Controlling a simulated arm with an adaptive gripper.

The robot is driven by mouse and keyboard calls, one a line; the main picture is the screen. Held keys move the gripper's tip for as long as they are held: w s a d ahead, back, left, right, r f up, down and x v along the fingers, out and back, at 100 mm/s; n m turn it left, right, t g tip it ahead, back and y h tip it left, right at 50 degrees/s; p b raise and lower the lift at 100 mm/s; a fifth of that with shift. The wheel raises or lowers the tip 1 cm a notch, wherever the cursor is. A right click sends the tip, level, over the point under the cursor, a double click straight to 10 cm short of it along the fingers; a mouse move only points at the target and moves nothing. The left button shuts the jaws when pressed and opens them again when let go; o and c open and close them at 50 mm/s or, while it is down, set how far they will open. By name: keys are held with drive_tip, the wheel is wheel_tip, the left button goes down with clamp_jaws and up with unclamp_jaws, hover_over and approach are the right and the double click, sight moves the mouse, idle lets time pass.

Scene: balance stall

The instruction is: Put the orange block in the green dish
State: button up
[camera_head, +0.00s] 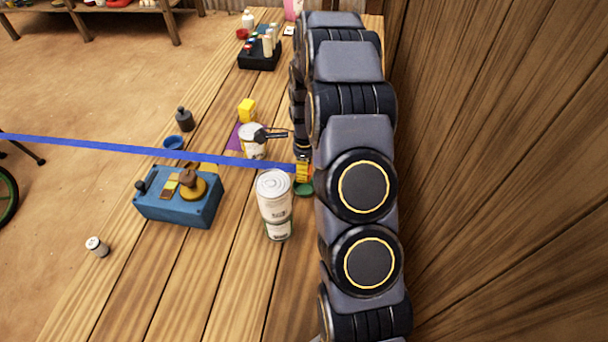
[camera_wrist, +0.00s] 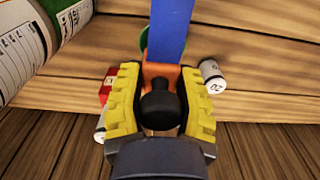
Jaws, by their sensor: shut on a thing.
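My gripper (camera_head: 303,171) has its yellow fingers closed around the orange block (camera_wrist: 160,72). In the wrist view my gripper (camera_wrist: 160,108) has one finger on each side of the block, and a dark rounded piece covers part of it. The green dish (camera_head: 304,188) lies just below my gripper in the head view, partly hidden by my arm. A small part of the green dish (camera_wrist: 146,47) shows behind a blue strip in the wrist view. I cannot tell the block's height above the table.
A long blue strip (camera_head: 120,149) crosses the table and ends at my gripper. A tall white canister (camera_head: 274,205) stands close left of the dish. A wooden wall (camera_head: 500,170) borders the right.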

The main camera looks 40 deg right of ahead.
drive_tip(key=shift+w+d+f, duration=0.1)
drive_tip(key=shift+w+f, duration=0.15)
drive_tip(key=shift+f, duration=1.45)
drive_tip(key=shift+f, duration=0.25)
drive_tip(key=o, duration=1)
drive_tip(key=shift+c, duration=0.2)
